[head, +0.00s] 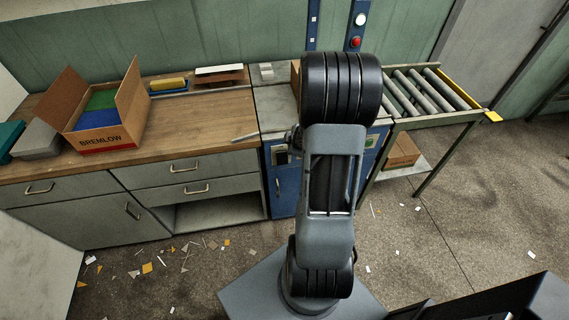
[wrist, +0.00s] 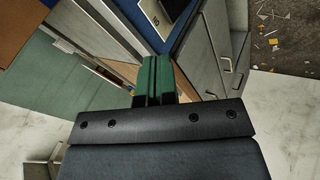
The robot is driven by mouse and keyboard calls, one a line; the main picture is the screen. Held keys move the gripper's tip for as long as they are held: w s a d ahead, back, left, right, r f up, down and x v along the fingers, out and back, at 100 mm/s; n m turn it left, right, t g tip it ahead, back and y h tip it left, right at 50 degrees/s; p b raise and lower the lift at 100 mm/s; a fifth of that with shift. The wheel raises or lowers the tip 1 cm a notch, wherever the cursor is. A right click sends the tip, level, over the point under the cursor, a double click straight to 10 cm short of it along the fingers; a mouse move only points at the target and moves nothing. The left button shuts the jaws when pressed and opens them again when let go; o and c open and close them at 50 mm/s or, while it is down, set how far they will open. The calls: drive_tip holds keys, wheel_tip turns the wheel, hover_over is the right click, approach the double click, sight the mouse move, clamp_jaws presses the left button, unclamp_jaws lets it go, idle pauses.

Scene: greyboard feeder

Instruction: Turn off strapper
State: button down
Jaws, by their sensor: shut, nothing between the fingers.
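The strapper is a machine with a blue cabinet (head: 284,188) and blue upright posts in the head view, partly hidden behind my arm. One post carries a white round button (head: 361,19) and a red one (head: 355,42). In the wrist view, a pale plate (wrist: 157,20) with a dark part and small markings is on a blue surface (wrist: 190,38) just beyond the fingers. My gripper (wrist: 155,64) has green fingers, shut and empty, apart from the plate as far as I can tell. In the head view my arm hides it.
A wooden counter (head: 200,112) left of the strapper holds an open BREMLOW carton (head: 103,137). A roller conveyor (head: 425,92) stands to the right, with a box (head: 402,152) on its lower shelf. Scraps litter the floor.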

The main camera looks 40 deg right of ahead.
sight(285, 163)
drive_tip(key=s+f+n+y, duration=0.2)
drive_tip(key=s+f+y, duration=0.1)
drive_tip(key=f, duration=0.4)
drive_tip(key=shift+s+a+n+y, duration=0.15)
drive_tip(key=shift+s+n+y, duration=0.05)
drive_tip(key=shift+n+y, duration=0.1)
drive_tip(key=shift+w+d+r+b+x, duration=0.15)
drive_tip(key=shift+w+d+b+x, duration=0.2)
drive_tip(key=shift+x, duration=1.7)
drive_tip(key=shift+w+d+r+b+x, duration=0.2)
drive_tip(key=shift+w+d+b+x, duration=0.15)
drive_tip(key=shift+x, duration=1.75)
drive_tip(key=shift+w+d+r+b+x, duration=0.15)
drive_tip(key=shift+w+d+b+x, duration=0.2)
drive_tip(key=shift+x, duration=1.7)
drive_tip(key=shift+s, duration=0.15)
